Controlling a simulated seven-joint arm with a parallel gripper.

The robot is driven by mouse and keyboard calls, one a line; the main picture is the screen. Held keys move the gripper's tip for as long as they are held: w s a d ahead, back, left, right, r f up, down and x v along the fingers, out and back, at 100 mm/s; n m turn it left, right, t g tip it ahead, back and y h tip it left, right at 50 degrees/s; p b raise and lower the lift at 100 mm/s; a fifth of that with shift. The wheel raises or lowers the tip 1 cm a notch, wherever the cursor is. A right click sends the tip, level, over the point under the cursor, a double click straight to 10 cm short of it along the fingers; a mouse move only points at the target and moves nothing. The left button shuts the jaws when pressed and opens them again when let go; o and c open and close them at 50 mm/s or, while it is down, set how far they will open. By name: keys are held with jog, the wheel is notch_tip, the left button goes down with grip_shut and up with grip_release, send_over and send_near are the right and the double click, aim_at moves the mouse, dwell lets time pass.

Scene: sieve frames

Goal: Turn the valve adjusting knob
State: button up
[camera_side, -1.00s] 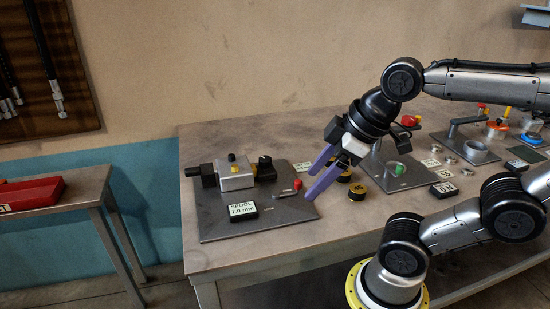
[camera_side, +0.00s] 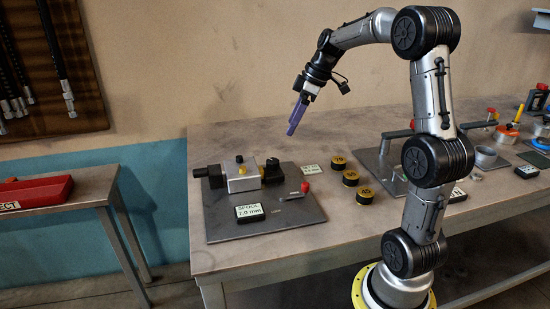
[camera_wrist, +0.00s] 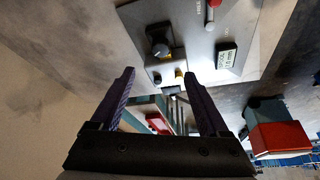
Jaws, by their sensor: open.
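The valve is a silver block (camera_side: 241,179) on a grey plate (camera_side: 285,213) at the left of the bench. A black knob (camera_side: 270,169) sits at its right end, and a black cylinder (camera_side: 206,172) at its left end. In the wrist view the black knob with a white mark (camera_wrist: 160,50) lies beyond my fingertips, slightly left of centre. My gripper (camera_side: 293,128) is open and empty, with purple fingers pointing down. It is above the bench, up and to the right of the knob and apart from it. In the wrist view my two fingers (camera_wrist: 160,85) are spread.
A red-handled lever (camera_side: 305,187) and a "SPOOL 7.0 mm" label block (camera_side: 249,212) are on the plate. Several black-and-yellow round pieces (camera_side: 350,178) stand to its right. A red tray (camera_side: 36,192) rests on the left side table. The air around my gripper is free.

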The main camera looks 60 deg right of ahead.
aim_at(273, 161)
jog(key=x, duration=1.3)
jog(key=shift+w+a, duration=0.1)
jog(key=shift+w, duration=0.05)
grip_shut()
